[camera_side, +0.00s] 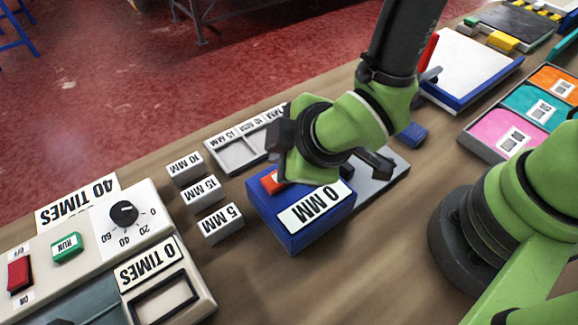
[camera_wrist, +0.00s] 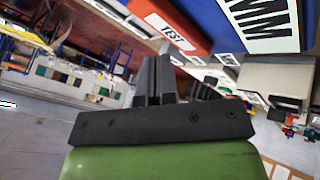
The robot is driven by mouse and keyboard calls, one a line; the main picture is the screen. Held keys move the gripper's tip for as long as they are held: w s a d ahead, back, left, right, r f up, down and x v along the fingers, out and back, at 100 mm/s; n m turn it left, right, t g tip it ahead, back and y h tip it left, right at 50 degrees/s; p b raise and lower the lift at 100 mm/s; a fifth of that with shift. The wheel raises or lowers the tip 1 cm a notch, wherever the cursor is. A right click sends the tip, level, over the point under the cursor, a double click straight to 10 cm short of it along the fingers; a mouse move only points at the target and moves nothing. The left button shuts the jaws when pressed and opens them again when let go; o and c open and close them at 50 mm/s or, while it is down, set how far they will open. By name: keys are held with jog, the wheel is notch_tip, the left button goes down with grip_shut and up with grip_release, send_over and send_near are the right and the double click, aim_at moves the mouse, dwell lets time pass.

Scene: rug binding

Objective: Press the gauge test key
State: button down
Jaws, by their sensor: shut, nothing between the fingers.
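The gauge (camera_side: 300,232) is a blue box with a white display reading 0 MM, near the middle of the side view. Its red test key (camera_side: 271,183) is on the top, partly hidden behind my wrist. In the wrist view the red key (camera_wrist: 172,27), with a white TEST label, and the blue gauge body (camera_wrist: 212,22) are at the top. My gripper (camera_wrist: 154,62) is shut and empty, its dark fingertips close below the key's edge in that picture. I cannot tell whether they touch it. My wrist hangs over the gauge in the side view.
Blocks marked 10 MM (camera_side: 186,168), 15 MM (camera_side: 203,194) and 5 MM (camera_side: 221,223) stand left of the gauge, near a slotted tray (camera_side: 232,158). A control panel (camera_side: 90,232) with dial and switches is at left. A coloured bin tray (camera_side: 478,146) is at right.

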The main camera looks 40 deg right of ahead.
jog(key=shift+f, duration=0.1)
jog(key=shift+f, duration=0.3)
jog(key=shift+f, duration=0.4)
dwell(0.8)
dwell(0.3)
jog(key=shift+r, duration=0.8)
jog(key=shift+r, duration=2.55)
